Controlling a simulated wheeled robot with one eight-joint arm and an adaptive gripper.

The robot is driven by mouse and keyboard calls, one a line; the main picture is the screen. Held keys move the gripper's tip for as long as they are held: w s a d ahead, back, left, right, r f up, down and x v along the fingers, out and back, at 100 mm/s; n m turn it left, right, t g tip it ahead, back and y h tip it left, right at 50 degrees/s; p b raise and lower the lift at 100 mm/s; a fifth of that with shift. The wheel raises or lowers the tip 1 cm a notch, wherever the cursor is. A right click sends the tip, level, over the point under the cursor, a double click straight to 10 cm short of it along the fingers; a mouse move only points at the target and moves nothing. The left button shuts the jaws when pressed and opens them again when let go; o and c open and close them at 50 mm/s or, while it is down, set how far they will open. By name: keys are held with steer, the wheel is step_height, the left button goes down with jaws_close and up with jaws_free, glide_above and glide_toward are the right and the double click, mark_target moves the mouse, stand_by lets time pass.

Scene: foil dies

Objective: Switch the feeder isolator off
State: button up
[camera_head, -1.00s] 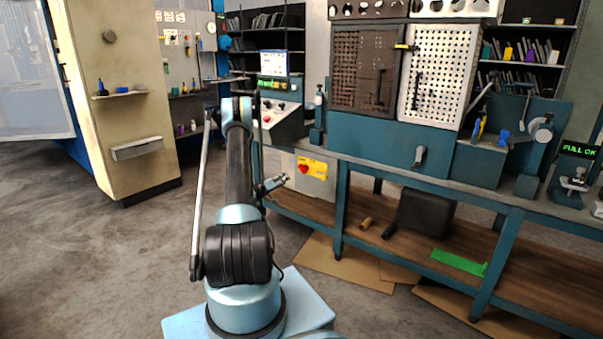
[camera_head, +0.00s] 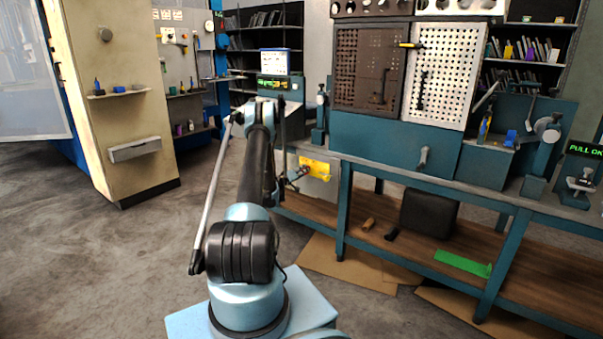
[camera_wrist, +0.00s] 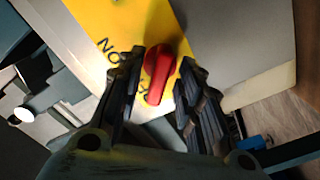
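The feeder isolator shows in the wrist view as a yellow plate (camera_wrist: 105,18) with a red rotary handle (camera_wrist: 160,65). Dark lettering on the plate is partly covered by my left finger. The handle's grip points down and slightly left in that view. My gripper (camera_wrist: 160,100) is open, with one finger on each side of the handle's lower end. A gap shows on the right side; contact on the left is unclear. In the head view the yellow plate (camera_head: 318,168) is on the left end of the bench, and my gripper (camera_head: 297,178) hides the red handle.
The teal workbench (camera_head: 400,172) runs to the right of the isolator, with a brown lower shelf (camera_head: 400,230). A control console with a screen (camera_head: 273,84) stands behind my arm. A cream cabinet (camera_head: 110,80) is at left. The floor at left is clear.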

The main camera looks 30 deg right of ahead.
steer(key=shift+x, duration=0.95)
steer(key=shift+a, duration=0.1)
jaws_close()
steer(key=shift+w+a+n, duration=0.1)
steer(key=shift+n, duration=0.3)
steer(key=n, duration=0.2)
steer(key=shift+w+a+f+n, duration=0.1)
steer(key=shift+n, duration=0.3)
steer(key=n, duration=0.4)
steer(key=shift+n, duration=0.4)
